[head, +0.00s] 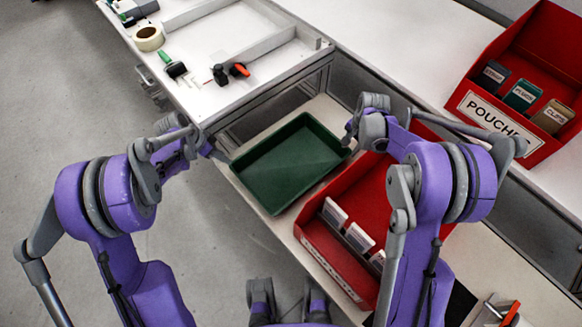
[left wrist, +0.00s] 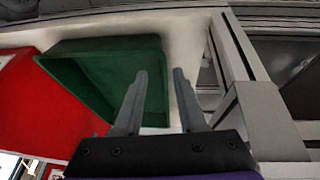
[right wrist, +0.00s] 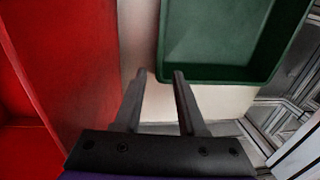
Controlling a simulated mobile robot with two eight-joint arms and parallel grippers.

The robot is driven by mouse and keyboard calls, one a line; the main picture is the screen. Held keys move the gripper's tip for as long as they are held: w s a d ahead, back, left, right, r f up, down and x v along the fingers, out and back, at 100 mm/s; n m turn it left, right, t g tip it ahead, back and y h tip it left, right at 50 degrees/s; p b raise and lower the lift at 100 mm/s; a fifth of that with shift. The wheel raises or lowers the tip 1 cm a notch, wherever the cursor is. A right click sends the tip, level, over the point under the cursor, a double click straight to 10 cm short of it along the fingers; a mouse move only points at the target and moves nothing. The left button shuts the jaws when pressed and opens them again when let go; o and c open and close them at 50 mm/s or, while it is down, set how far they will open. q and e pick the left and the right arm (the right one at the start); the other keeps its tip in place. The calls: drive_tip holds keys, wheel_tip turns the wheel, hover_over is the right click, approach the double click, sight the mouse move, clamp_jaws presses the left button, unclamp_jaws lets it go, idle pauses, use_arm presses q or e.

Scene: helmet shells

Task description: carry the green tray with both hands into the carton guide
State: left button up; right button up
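The green tray (head: 290,165) lies empty and flat on a pale surface between my two grippers. It also shows in the left wrist view (left wrist: 95,62) and the right wrist view (right wrist: 215,40). My left gripper (head: 221,155) is open at the tray's left side, its fingers (left wrist: 160,75) apart near one tray wall. My right gripper (head: 350,135) is open near the tray's right corner, its fingers (right wrist: 160,75) apart by the rim. I cannot tell whether either touches the tray. Grey rails (head: 255,48) on the white bench may be the carton guide; I cannot be sure.
A red bin (head: 345,205) with white cards stands right beside the tray. A red pouch box (head: 515,85) stands at the upper right. A tape roll (head: 148,38) and hand tools (head: 230,73) lie on the white bench. Grey floor is clear at left.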

sight(244, 169)
use_arm(q)
drive_tip(key=shift+w+f, duration=0.15)
drive_tip(key=shift+f, duration=0.05)
use_arm(e)
drive_tip(key=shift+w+f, duration=0.15)
drive_tip(key=shift+f, duration=0.05)
drive_tip(key=shift+f, duration=0.1)
use_arm(q)
drive_tip(key=x, duration=1)
drive_tip(key=shift+w+d+f, duration=0.1)
drive_tip(key=shift+d+f, duration=0.1)
drive_tip(key=shift+f, duration=0.15)
use_arm(e)
drive_tip(key=f, duration=0.7)
drive_tip(key=w+f, duration=0.1)
drive_tip(key=f, duration=0.2)
drive_tip(key=shift+a+f, duration=0.3)
drive_tip(key=shift+a, duration=0.1)
use_arm(q)
clamp_jaws()
use_arm(e)
clamp_jaws()
